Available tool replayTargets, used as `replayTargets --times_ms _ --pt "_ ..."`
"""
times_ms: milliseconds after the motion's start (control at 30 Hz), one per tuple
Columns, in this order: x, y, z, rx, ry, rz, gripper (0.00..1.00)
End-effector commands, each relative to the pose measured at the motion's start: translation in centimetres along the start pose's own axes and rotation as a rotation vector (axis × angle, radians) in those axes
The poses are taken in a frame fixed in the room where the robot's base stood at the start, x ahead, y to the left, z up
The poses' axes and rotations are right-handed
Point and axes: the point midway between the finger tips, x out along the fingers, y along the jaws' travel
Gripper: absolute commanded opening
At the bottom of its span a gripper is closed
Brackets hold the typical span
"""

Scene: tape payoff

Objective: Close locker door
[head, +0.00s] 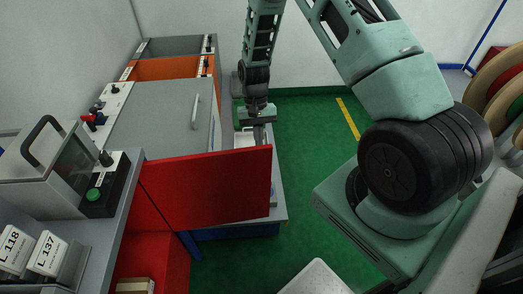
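The red locker door (215,190) stands open, sticking out to the right from the red locker (165,250) at the lower left. The locker's inside shows, with a small tan item (135,285) at its bottom. My gripper (259,134) points down at the far side of the door, near its top right corner. The door's top edge hides the fingertips, so I cannot tell whether they touch the door or how far apart they are.
A grey locker front (160,115) with a pale handle (195,111) lies beyond the door, then an orange one (165,68). A shelf (278,212) sits behind the door's right end. Green floor (310,130) is clear to the right.

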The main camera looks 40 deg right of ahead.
Motion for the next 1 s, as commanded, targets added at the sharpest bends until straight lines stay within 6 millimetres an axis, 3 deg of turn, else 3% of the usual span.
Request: replayTargets --times_ms 100,400,1000 --pt "1.8 0.0 0.6 -0.001 -0.003 0.0 0.0" --pt "2.9 -0.1 3.6 -0.002 -0.001 0.0 0.0" --pt "3.2 -0.7 4.0 0.003 0.001 -0.002 0.0"
